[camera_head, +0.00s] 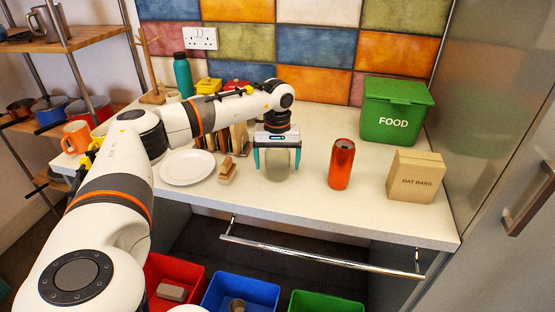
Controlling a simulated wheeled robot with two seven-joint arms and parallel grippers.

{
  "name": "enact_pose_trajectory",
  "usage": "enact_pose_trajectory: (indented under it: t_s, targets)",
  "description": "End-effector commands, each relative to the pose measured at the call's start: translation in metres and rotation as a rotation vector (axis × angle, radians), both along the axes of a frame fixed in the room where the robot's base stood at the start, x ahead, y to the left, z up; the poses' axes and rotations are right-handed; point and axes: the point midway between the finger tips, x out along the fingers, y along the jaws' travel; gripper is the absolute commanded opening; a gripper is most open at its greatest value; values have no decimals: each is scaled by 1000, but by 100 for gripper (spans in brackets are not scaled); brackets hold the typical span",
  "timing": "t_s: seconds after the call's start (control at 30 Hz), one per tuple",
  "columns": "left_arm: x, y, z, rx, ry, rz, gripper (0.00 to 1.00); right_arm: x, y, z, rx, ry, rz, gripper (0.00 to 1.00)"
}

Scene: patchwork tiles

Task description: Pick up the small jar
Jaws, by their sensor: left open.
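My left gripper (277,161) points down over the middle of the counter, its teal fingers apart, so it is open. A pale, see-through shape that looks like the small jar (278,172) shows between and just below the fingers. Its outline is faint, and the gripper body hides its top. I cannot tell whether the fingers touch it. My right gripper is not in view.
An orange-red can (341,165), an oat bars box (414,177) and a green food bin (396,111) stand to the right. A white plate (187,168) and a wooden brush-like item (227,171) lie left. A rail (320,258) runs below the counter's front edge, above coloured bins (240,293).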

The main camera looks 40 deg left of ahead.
Motion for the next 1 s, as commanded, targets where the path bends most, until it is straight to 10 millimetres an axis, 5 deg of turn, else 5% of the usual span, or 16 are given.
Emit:
enact_pose_trajectory:
  t_s: [0.17,0.47,0.77,1.0]
  targets:
    - [0,0,0,0,0,0,86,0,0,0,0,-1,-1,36]
    - [0,0,0,0,0,0,37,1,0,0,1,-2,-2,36]
    - [1,0,6,0,-3,0,37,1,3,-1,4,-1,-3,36]
    - [1,0,48,-1,-5,-1,37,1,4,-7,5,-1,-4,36]
